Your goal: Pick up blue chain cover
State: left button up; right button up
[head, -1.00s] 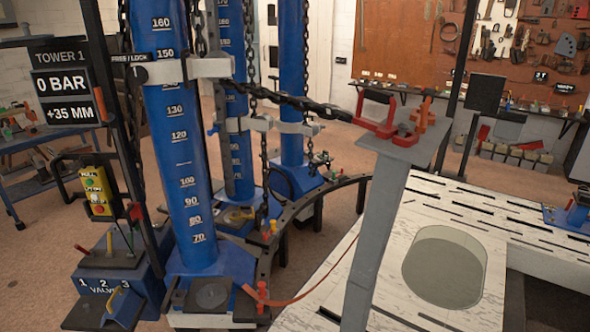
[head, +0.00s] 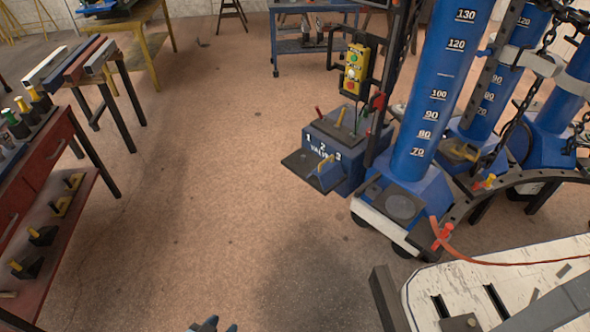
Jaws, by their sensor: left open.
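I cannot make out a blue chain cover for certain in the head view. Dark chains (head: 513,110) hang beside the blue towers (head: 442,85) at the right. My left gripper (head: 220,326) shows only its dark fingertips at the bottom edge, left of the middle. They are apart with nothing visible between them, in front of bare floor. The rest of this gripper is cut off by the frame. My right gripper is not in view.
A blue valve box (head: 340,150) stands beside the nearest tower, under a yellow button pendant (head: 356,65). A red workbench (head: 22,190) with tools stands at the left. A slotted white frame (head: 510,270) fills the lower right. The floor between is clear.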

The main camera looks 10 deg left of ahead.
aim_at(329, 171)
jog(key=z, duration=1.8)
jog(key=u, duration=1.8)
jog(key=i+j+u, duration=0.3)
jog(key=i, duration=0.65)
jog(key=i+l+u, duration=0.15)
jog(key=i+u, duration=0.15)
jog(key=i, duration=0.65)
